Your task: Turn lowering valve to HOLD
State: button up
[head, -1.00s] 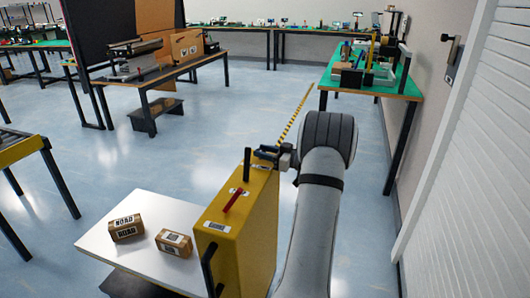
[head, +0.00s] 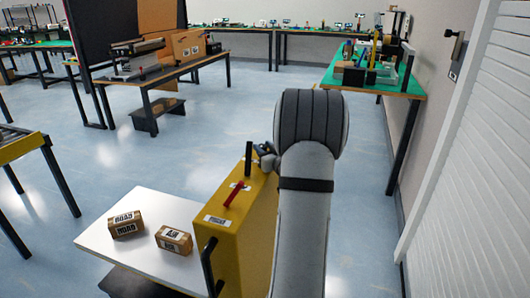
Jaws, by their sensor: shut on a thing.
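A yellow upright column (head: 232,249) stands at the edge of a white platform. A red lever (head: 234,194) slants up from its top, with white labels near it. I cannot tell whether this lever is the lowering valve; no HOLD mark is readable. My gripper (head: 265,151) is at the far end of the column's top, just right of a black upright handle (head: 249,158) and away from the red lever. It is shut on a small part there. My arm hides most of the gripper and what it holds.
Two labelled cardboard boxes (head: 126,224) (head: 174,240) lie on the white platform (head: 98,232). A second black handle (head: 208,264) is on the column's near side. A green-topped bench (head: 404,88) stands behind right, a shutter wall (head: 484,180) at right. Floor behind the platform is clear.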

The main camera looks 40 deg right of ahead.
jog(key=shift+h, duration=0.3)
jog(key=o, duration=1)
jog(key=shift+c, duration=0.2)
jog(key=v, duration=0.7)
jog(key=shift+s+a+p, duration=0.15)
jog(key=shift+s+p, duration=0.15)
jog(key=shift+s, duration=0.1)
